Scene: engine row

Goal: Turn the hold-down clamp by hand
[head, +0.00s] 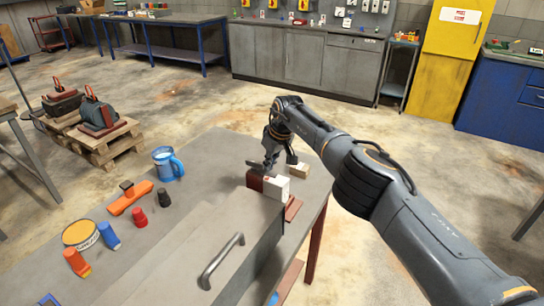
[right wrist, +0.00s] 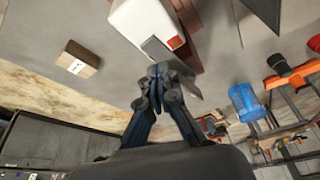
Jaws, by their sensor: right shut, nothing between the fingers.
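A dark red-brown block (head: 270,187) and a white block (head: 276,188) stand together near the table's right edge. A dark grey flat bar (head: 257,166) lies over the top of the red-brown block; it looks like the clamp's arm, but its pivot is hidden. My right gripper (head: 271,162) points down at this bar, shut and empty. In the right wrist view the closed fingertips (right wrist: 158,70) are close to the white block (right wrist: 140,22) and a grey plate (right wrist: 205,90); I cannot tell whether they touch. My left gripper is not in view.
A small wooden block (head: 299,171) lies beside the clamp. A blue mug (head: 168,164), an orange tool (head: 129,198), a round tin (head: 80,234) and several coloured pieces stand at the left. A grey box with a handle (head: 220,262) fills the front of the table (head: 215,150).

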